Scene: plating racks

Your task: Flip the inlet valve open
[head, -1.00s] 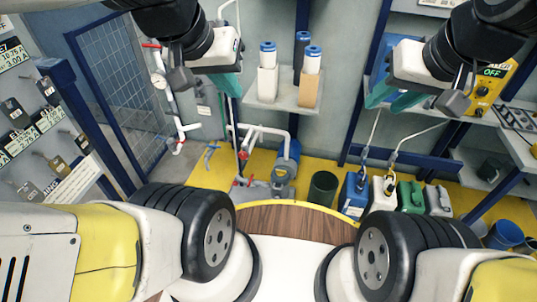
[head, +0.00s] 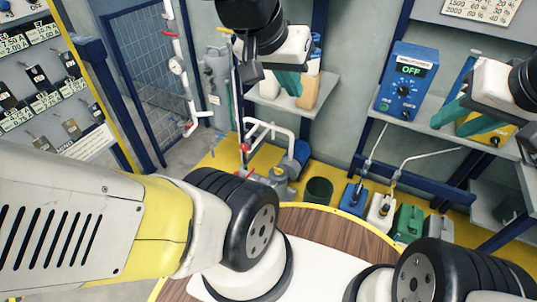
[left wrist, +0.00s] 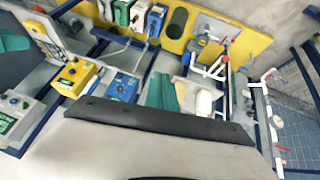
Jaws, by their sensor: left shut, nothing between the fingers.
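Red valve handles show on white pipes in the head view: one at the top of the left wall pipe (head: 169,33) and one at the floor pump's piping (head: 245,148). I cannot tell which is the inlet valve. My left gripper (head: 288,82) is shut and empty, in front of the wall shelf, above and right of the pump piping. Its teal fingers show in the left wrist view (left wrist: 162,92), apart from the red-handled pipes. My right gripper (head: 468,114) is open and empty at the right, in front of a shelf. Neither gripper touches a valve.
A blue box reading OFF (head: 405,82) stands on the right shelf. A pump (head: 272,180), a dark green bin (head: 318,190) and several jugs (head: 408,222) stand on the yellow floor. A mesh door (head: 145,65) is at the left. A round wooden top (head: 335,228) is in front.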

